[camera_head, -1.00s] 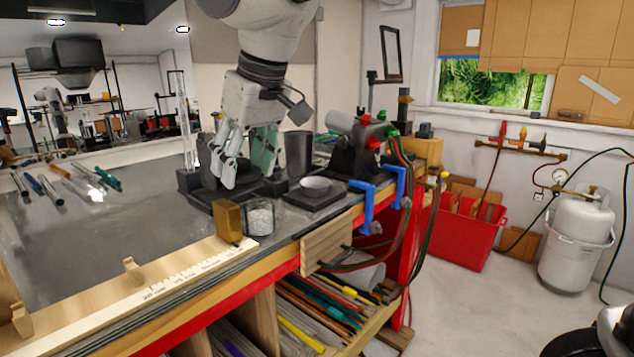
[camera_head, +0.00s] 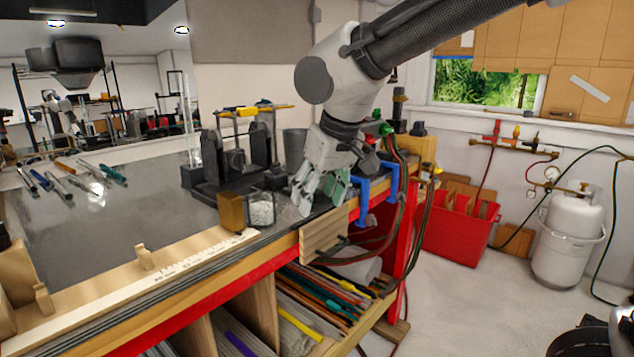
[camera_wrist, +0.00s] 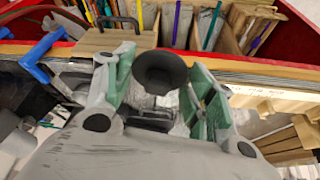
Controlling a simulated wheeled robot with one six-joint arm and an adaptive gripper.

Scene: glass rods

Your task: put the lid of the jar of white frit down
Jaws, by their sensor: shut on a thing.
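The jar of white frit (camera_head: 261,209) is a clear glass jar with white grains, upright near the bench's front edge. My gripper (camera_head: 314,203) is low over the bench edge, right of the jar and apart from it. In the wrist view, its green-padded fingers (camera_wrist: 162,95) are shut on a dark round piece (camera_wrist: 160,70), which I take for the lid. A grey translucent shape (camera_head: 286,212) shows left of the fingertips; I cannot tell what it is. The fingers hide the gap between the lid and the bench.
A brass-coloured block (camera_head: 231,212) stands against the jar's left. Behind are a black stand (camera_head: 207,165) with a yellow bar (camera_head: 240,112) and a dark cup (camera_head: 294,148). Blue clamps (camera_head: 364,197) rise at the right edge. The bench's middle is clear.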

